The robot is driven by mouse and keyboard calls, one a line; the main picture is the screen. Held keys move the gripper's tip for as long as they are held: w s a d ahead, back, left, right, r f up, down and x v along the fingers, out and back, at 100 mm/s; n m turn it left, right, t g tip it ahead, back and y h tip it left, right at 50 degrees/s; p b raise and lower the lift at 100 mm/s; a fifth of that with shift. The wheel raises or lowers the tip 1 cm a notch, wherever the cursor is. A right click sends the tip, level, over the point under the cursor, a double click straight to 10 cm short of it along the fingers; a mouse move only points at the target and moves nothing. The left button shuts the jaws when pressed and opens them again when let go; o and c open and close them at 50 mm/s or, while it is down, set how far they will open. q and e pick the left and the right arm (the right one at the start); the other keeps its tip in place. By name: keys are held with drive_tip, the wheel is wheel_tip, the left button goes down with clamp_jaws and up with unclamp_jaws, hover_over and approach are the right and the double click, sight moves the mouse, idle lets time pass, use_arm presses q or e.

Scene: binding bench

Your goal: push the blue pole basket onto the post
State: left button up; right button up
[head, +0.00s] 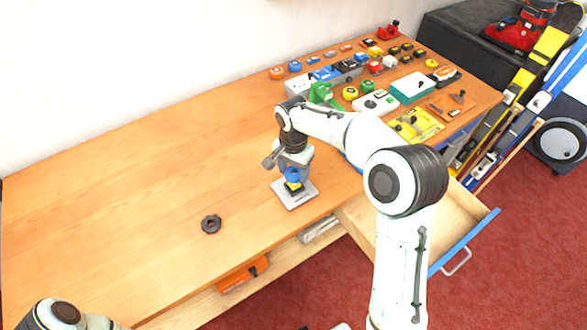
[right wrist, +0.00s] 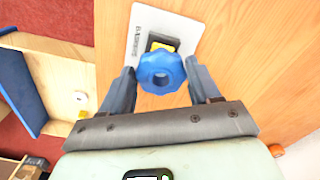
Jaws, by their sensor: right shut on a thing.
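The blue pole basket (head: 292,173) is a scalloped ring with a centre hole. It also shows in the right wrist view (right wrist: 161,72). My right gripper (head: 291,170) is shut on it, one finger on each side, and holds it over a pale flat plate (head: 296,197). In the right wrist view the plate (right wrist: 150,22) bears a black block with a yellow part (right wrist: 160,44), partly covered by the basket. I cannot make out the post itself; basket and gripper hide that spot. Whether the basket touches anything below is unclear. My left gripper is out of view; only part of that arm shows.
A dark ring (head: 211,224) lies on the bench (head: 130,180) to the left. An open drawer with a blue front (head: 465,241) juts out at the right. Many small coloured parts crowd the bench's far right end. The bench's left half is mostly clear.

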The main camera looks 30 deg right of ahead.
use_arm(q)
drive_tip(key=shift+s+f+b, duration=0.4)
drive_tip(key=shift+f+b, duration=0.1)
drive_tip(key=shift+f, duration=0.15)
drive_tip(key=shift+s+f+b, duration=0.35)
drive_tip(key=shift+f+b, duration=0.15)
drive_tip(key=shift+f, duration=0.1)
use_arm(e)
drive_tip(key=shift+f, duration=2.25)
drive_tip(key=o, duration=1.3)
drive_tip(key=shift+c, duration=0.2)
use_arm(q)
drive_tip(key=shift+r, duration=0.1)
use_arm(e)
drive_tip(key=shift+r, duration=0.1)
drive_tip(key=shift+r+p, duration=1.6)
drive_tip(key=shift+r, duration=1.35)
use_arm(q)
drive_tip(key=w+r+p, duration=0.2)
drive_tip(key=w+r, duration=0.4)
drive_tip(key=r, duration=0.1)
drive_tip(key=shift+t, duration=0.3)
use_arm(e)
wheel_tip(320, 180, up, 5)
drive_tip(key=shift+w+r, duration=0.1)
drive_tip(key=shift+r, duration=0.1)
